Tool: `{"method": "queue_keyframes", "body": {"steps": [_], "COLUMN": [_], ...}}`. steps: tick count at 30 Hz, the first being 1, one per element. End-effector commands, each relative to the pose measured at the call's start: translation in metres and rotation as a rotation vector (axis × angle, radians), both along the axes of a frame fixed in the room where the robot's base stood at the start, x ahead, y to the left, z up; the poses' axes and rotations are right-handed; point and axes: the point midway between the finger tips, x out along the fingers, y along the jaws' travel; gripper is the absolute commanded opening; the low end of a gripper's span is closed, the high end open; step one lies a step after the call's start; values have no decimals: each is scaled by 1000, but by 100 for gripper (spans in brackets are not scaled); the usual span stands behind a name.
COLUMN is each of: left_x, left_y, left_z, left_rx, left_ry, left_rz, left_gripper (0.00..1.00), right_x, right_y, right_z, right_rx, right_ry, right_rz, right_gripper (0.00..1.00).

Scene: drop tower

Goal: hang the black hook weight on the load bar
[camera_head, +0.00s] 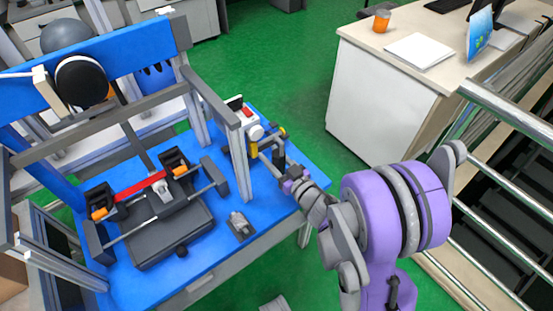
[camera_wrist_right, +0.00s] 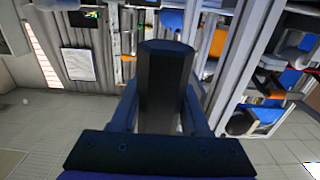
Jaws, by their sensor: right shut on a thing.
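My right gripper (camera_head: 281,162) is at the right edge of the blue table, at the end of my purple arm. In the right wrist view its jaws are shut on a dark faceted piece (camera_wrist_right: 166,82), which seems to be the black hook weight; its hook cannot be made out. In the head view the held piece is small and partly hidden by the gripper. A dark grey device (camera_head: 172,232) stands on the table to the left, apart from the gripper. Thin silver rods (camera_head: 203,190) with dark end plates stick out on both sides; one may be the load bar. My left gripper is not in view.
A grey frame with a blue beam (camera_head: 125,47) stands over the device. Its post (camera_head: 240,165) rises between device and gripper. A small grey part (camera_head: 240,223) lies on the blue table (camera_head: 205,250). A white cabinet (camera_head: 370,100) and metal railings (camera_head: 510,110) are at right.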

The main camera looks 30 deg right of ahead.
Motion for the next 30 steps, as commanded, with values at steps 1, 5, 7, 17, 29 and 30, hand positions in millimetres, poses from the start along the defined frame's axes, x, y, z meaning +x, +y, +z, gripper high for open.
{"method": "queue_keyframes", "body": {"steps": [1,5,7,17,29,30], "left_x": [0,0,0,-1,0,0], "left_y": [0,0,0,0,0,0], "left_z": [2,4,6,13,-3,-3], "left_rx": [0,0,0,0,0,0], "left_ry": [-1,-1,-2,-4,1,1], "left_rz": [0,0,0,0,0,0], "left_gripper": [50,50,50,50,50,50], "right_x": [4,12,17,39,42,42], "right_y": [1,1,2,4,4,4], "right_z": [1,1,1,1,-13,-14], "right_rx": [2,2,1,2,1,1], "right_ry": [-1,-1,-1,-1,0,-1], "right_rz": [2,2,2,2,1,1], "right_gripper": [0,0,0,0,0,0]}}
